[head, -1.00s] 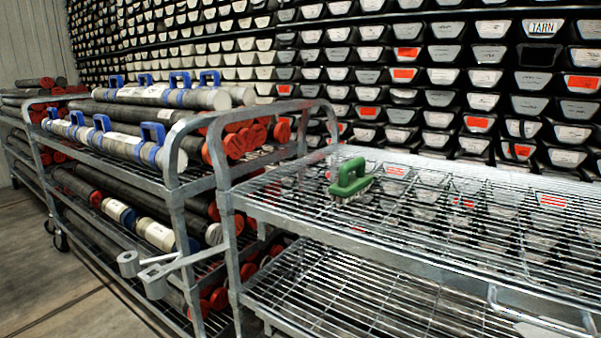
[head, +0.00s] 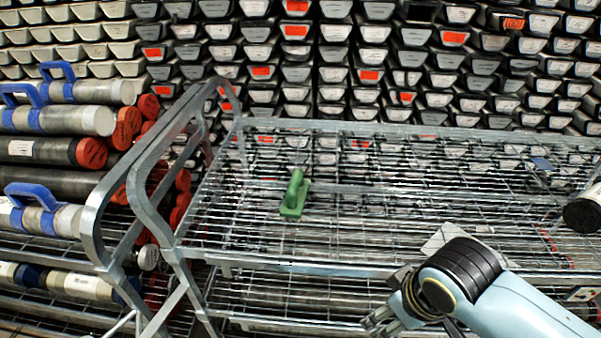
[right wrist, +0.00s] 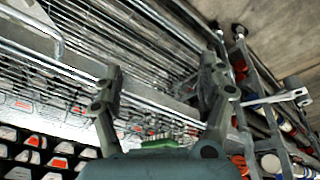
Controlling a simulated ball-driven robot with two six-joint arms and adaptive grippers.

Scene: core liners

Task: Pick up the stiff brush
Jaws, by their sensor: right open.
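The stiff brush is a green-handled brush (head: 294,195) lying on the top wire shelf of the metal cart (head: 345,268), towards its left end. My right gripper (head: 385,316) is at the cart's front edge, to the right of the brush and nearer to me, well apart from it. In the right wrist view the gripper (right wrist: 160,85) has its two fingers spread with nothing held between them. A green part of the brush (right wrist: 160,143) shows low between the finger bases, mostly hidden by the gripper body. My left gripper is not in view.
The cart's bent tube end frame (head: 150,200) rises left of the brush. Beyond it a rack holds grey core tubes (head: 60,120) with red ends and blue handles. Stacked trays (head: 330,75) fill the wall behind. The top shelf around the brush is mostly bare.

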